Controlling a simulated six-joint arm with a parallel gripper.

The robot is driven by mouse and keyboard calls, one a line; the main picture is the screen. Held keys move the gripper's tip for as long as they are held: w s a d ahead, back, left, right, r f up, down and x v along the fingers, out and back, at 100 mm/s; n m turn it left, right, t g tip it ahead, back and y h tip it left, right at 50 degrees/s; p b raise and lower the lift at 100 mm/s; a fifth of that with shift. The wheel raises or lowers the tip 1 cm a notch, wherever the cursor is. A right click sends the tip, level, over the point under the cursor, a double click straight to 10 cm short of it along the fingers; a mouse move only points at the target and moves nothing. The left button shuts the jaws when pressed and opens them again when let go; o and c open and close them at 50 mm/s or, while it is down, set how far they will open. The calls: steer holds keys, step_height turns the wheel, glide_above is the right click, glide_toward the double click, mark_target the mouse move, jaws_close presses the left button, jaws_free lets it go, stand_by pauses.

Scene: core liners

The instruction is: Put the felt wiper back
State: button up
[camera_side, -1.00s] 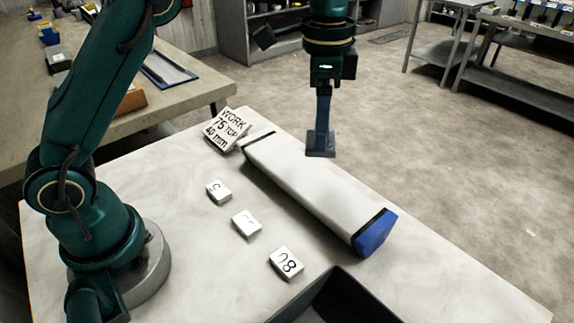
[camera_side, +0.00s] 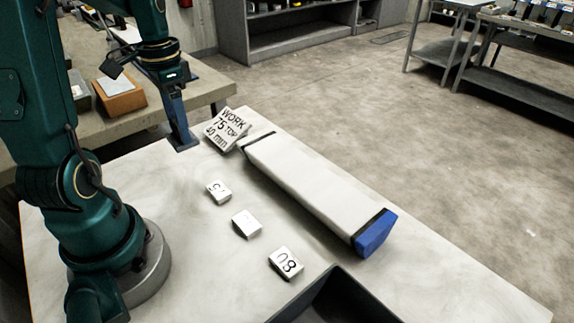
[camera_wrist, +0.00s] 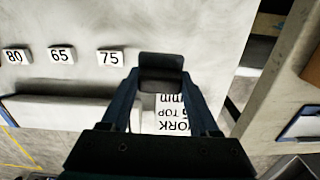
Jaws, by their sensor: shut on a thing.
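My gripper (camera_side: 178,122) is at the far left edge of the pale table, left of the white sign. Its blue fingers point down and are shut on a dark block, which I take for the felt wiper (camera_wrist: 161,73). In the wrist view the wiper sits between the fingertips, with pale table surface behind it. In the side view the wiper (camera_side: 183,142) is small and dark at the finger ends; I cannot tell whether it touches the table. The long white core liner (camera_side: 310,185) lies to the right, with a blue end (camera_side: 375,234).
The sign (camera_side: 228,129) reads WORK 75 TOP 40 mm. Several number tiles lie along the liner's near side; the wrist view shows 80 (camera_wrist: 15,56), 65 (camera_wrist: 61,55) and 75 (camera_wrist: 110,57). A dark tray (camera_side: 290,304) is at the front. A bench (camera_side: 215,92) stands behind the gripper.

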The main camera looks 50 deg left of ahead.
mark_target(174, 121)
steer(key=shift+s+a, duration=0.25)
steer(key=shift+a, duration=0.1)
steer(key=shift+a+f, duration=0.1)
steer(key=shift+f, duration=3.8)
steer(key=o, duration=1.2)
steer(key=shift+f, duration=0.1)
step_height(174, 121, up, 12)
steer(key=shift+r, duration=0.1)
steer(key=s+d+t, duration=0.1)
steer(key=d+t, duration=0.1)
steer(key=d, duration=0.4)
steer(key=s+d+r+t, duration=0.1)
steer(key=d+t, duration=0.1)
steer(key=d, duration=0.4)
steer(key=s+d+t, duration=0.1)
steer(key=d, duration=0.6)
steer(key=shift+d+r+t, duration=0.1)
steer(key=shift+r+t, duration=0.3)
